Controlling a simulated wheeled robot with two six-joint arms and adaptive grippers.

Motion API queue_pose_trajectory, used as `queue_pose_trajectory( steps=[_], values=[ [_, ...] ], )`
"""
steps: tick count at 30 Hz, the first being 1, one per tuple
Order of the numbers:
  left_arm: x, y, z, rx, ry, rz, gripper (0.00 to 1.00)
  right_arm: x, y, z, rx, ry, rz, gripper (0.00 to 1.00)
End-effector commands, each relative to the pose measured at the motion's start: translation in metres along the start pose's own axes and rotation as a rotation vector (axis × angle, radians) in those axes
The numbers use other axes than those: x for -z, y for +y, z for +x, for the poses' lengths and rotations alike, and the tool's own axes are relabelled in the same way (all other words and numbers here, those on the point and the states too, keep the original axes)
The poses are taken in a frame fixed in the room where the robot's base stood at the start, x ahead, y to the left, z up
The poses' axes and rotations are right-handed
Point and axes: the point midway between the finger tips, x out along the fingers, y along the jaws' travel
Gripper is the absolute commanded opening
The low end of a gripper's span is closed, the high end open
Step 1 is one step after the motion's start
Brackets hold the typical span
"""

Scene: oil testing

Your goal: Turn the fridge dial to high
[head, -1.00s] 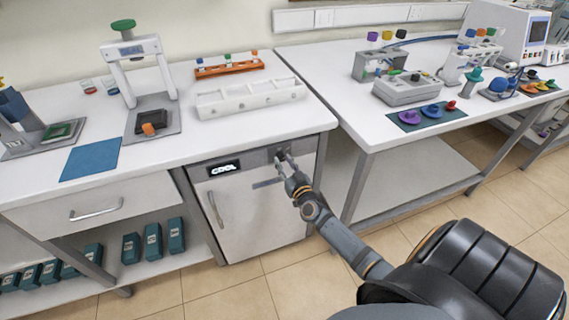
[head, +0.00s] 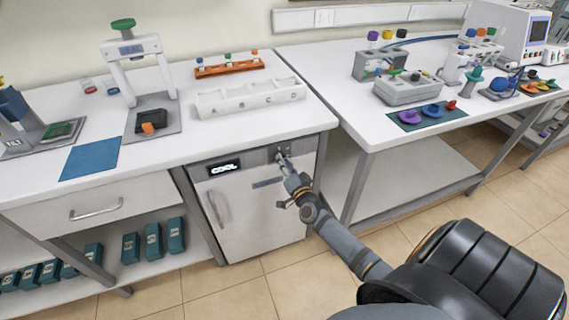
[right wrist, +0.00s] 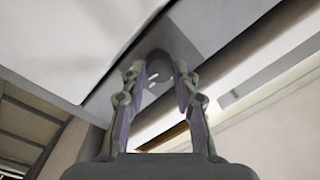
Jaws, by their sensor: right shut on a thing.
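The small fridge (head: 255,220) stands under the left bench, its door shut. Its display (head: 224,168) reads "COOL". The dial is at the right of the fridge's top panel, mostly hidden by my right gripper (head: 283,158) in the head view. In the right wrist view the round grey dial (right wrist: 159,66) sits between the fingertips of the right gripper (right wrist: 160,82), which is shut on it. The gripper is rolled, with one finger above the other in the head view. My left gripper is not in view.
The fridge handle (head: 216,208) is at the door's left side. The bench top (head: 250,125) overhangs just above the dial and carries a white tray (head: 250,98). A metal table leg (head: 357,190) stands to the right of my right gripper.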

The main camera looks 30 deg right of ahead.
Motion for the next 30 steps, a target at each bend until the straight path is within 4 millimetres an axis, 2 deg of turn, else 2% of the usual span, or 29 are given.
queue_pose_trajectory(
  steps=[12,30],
  values=[
    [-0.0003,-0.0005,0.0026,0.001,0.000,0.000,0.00,-0.0003,0.0001,0.0000,0.001,0.011,0.254,0.00],
    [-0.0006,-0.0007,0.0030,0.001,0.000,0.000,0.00,-0.0003,0.0001,-0.0001,0.001,0.014,0.326,0.00]
  ],
)
